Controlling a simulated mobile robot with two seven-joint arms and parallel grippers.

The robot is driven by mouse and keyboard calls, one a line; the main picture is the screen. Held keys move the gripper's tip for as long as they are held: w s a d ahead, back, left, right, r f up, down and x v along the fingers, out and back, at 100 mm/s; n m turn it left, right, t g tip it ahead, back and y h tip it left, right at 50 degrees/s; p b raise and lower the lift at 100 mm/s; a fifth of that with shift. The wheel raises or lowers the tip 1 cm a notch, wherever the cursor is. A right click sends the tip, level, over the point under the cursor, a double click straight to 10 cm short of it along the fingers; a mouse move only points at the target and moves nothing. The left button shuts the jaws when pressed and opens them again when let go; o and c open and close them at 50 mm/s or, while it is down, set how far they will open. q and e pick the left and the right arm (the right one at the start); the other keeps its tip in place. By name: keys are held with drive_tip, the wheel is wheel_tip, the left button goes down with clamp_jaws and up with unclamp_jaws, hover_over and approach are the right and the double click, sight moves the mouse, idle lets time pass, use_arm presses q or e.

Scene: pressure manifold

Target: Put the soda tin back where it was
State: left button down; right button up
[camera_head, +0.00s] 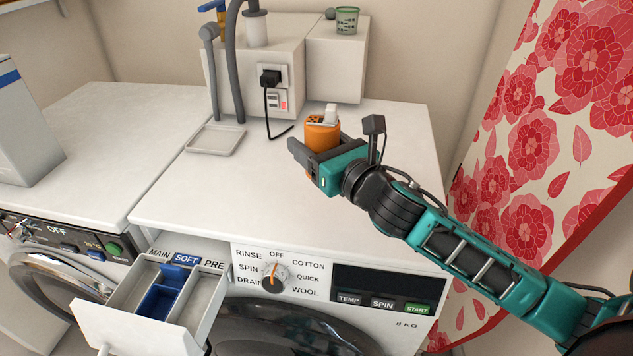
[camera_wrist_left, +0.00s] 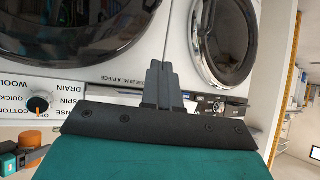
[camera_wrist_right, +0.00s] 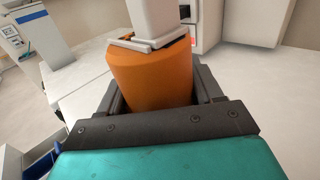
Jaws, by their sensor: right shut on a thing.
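The soda tin appears to be the orange tin (camera_head: 322,135), with a pale block-like piece (camera_head: 331,113) at its top. My right gripper (camera_head: 316,157) is shut around it, over the back right part of the right washer's white top (camera_head: 260,190). In the right wrist view the tin (camera_wrist_right: 152,75) stands between the two fingers, roughly upright. I cannot tell whether its base touches the top. My left gripper (camera_wrist_left: 165,88) shows only in the left wrist view, its fingers together and empty, in front of the washer doors.
The detergent drawer (camera_head: 160,295) is pulled open at the front. A shallow grey tray (camera_head: 215,140), hoses and a plug with a cord (camera_head: 270,78) are at the back. A small green-patterned cup (camera_head: 347,20) stands on the boxed ledge. A floral curtain (camera_head: 545,130) hangs right.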

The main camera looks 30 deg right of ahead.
wheel_tip(320, 180, down, 2)
drive_tip(key=shift+f, duration=0.1)
wheel_tip(320, 180, down, 4)
drive_tip(key=shift+f+b, duration=0.1)
drive_tip(key=shift+b, duration=0.85)
drive_tip(key=shift+f, duration=0.1)
use_arm(q)
drive_tip(key=shift+w+d+r, duration=0.1)
drive_tip(key=shift+w+d, duration=0.45)
use_arm(e)
drive_tip(key=shift+f, duration=0.1)
drive_tip(key=o, duration=1.1)
use_arm(q)
drive_tip(key=shift+a, duration=0.15)
use_arm(e)
drive_tip(key=shift+o, duration=0.2)
